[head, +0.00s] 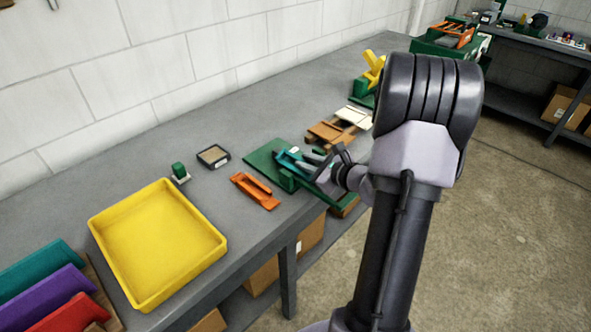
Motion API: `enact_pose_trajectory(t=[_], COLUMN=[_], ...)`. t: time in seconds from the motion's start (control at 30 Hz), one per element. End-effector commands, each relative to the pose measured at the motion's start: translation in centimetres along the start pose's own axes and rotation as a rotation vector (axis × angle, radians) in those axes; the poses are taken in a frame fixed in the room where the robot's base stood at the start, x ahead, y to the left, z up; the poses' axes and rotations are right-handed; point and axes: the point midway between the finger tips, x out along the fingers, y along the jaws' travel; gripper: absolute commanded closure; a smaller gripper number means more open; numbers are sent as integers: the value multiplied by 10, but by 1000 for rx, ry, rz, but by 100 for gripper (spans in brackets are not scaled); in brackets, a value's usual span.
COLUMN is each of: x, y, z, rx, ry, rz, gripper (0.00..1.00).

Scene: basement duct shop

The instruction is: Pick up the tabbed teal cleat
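A teal cleat (285,158) with a small pale patch lies on a dark green board (262,164) near the front edge of the grey bench. I cannot make out a tab on it at this size. My gripper (314,165) is low over the board, at the right end of the teal piece. The fingers overlap that end in this view, so I cannot tell whether they touch it or how far apart they are. Part of the board and the teal piece's right end are hidden behind the gripper.
An orange channel piece (255,191) lies just left of the board. A yellow tray (158,245) stands farther left, with a tape-like block (213,156) and a small green-topped item (180,172) behind it. Brown pieces (330,132) and a cream piece (354,117) lie beyond the board.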

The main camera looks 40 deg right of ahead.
Motion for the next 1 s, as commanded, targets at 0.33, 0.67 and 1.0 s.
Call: enact_pose_trajectory(t=[0.33,0.67,1.0], x=[4,4,-5], y=[0,0,-19], z=[1,1,29], rx=[0,0,-6], ry=[1,0,-6], rz=[0,0,10], gripper=[100,100,100])
